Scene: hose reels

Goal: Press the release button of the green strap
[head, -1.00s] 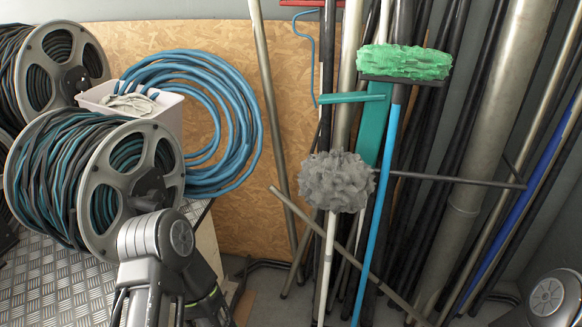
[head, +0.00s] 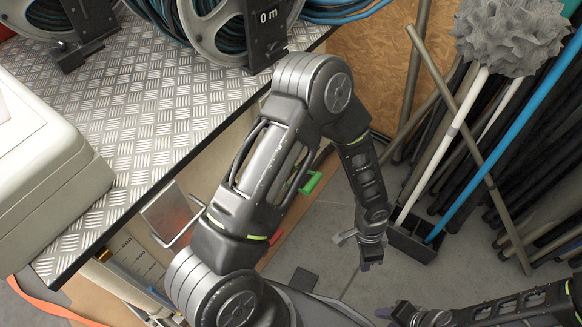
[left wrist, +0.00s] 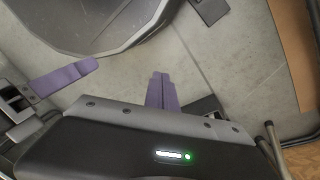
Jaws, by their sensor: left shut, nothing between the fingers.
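A small green piece (head: 312,183) shows below the table edge, partly behind my left arm in the head view. It may belong to the green strap, but I cannot make out a strap or a release button on it. My left gripper (head: 369,265) points down over the floor, to the right of and below the green piece, apart from it. In the left wrist view its purple fingers (left wrist: 162,92) are together and empty over grey floor. My right gripper (head: 388,313) is at the bottom edge of the head view; its fingers are too small to judge.
A tread-plate table (head: 150,110) carries hose reels (head: 225,30) and a pale case (head: 45,190). A red piece (head: 280,236) shows below the table, and an orange strap (head: 50,304) lies at lower left. Poles and a grey mop head (head: 510,35) stand at right.

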